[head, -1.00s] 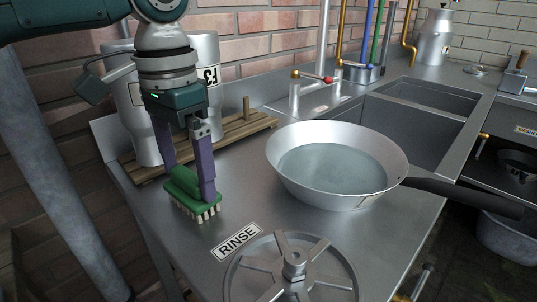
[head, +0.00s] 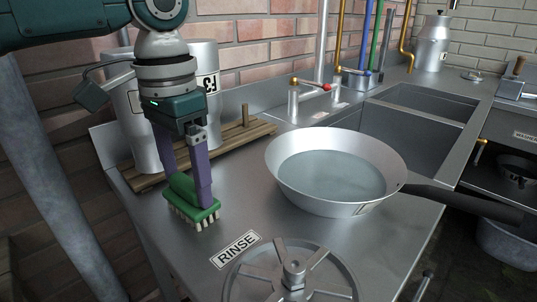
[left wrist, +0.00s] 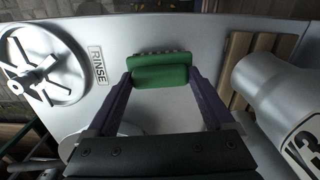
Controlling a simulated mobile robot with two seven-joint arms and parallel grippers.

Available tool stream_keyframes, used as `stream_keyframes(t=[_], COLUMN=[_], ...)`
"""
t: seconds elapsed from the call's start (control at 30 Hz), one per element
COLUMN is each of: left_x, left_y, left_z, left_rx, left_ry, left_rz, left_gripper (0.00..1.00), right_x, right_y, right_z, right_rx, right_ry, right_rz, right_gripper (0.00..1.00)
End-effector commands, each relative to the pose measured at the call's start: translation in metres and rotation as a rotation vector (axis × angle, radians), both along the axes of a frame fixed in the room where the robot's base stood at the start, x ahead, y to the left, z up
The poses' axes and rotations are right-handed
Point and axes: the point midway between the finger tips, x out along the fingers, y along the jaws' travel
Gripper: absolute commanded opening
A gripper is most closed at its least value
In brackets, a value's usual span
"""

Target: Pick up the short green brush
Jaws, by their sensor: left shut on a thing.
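A short green brush (head: 183,196) with pale bristles pointing down is at the left part of the steel counter, behind the RINSE label. My left gripper (head: 190,198) comes down on it from above, with its two purple fingers shut on the brush body. In the left wrist view the green brush (left wrist: 160,72) spans the gap between the fingertips (left wrist: 160,80), with bristles showing along its far edge. I cannot tell whether the bristles touch the counter or hang just above it. My right gripper is not in view.
A wide steel pan (head: 335,200) holding water stands to the right. A spoked metal wheel (head: 293,268) is in front. Milk cans (head: 205,65) stand on a wooden slat rack (head: 232,139) behind the gripper. A sink (head: 420,125) is further right. Bare counter lies between brush and pan.

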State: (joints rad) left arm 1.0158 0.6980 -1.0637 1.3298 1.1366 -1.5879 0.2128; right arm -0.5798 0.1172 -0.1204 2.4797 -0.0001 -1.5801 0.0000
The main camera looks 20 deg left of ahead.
Motion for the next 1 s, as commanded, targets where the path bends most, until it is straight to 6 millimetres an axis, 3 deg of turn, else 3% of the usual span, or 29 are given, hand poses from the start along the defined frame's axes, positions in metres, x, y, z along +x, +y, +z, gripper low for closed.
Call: stream_keyframes(t=[0.27, 0.37, 0.7, 0.87, 1.0], left_x=[0.001, 0.001, 0.001, 0.001, 0.000], left_y=[0.000, 0.000, -0.001, 0.000, 0.000], left_z=[0.028, 0.050, 0.152, 0.186, 0.198], left_rx=[-0.002, -0.002, -0.002, 0.001, 0.001], left_ry=[-0.004, -0.004, -0.006, -0.003, -0.001], left_rz=[0.000, 0.000, 0.000, 0.001, 0.001], left_gripper=[0.28, 0.28, 0.28, 0.28, 0.28], right_x=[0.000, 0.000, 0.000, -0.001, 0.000], right_y=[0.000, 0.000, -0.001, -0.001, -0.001], right_z=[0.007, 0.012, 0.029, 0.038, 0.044], right_rx=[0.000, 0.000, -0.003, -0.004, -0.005], right_ry=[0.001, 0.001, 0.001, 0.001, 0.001], right_rz=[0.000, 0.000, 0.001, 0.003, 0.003], right_gripper=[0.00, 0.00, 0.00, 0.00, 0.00])
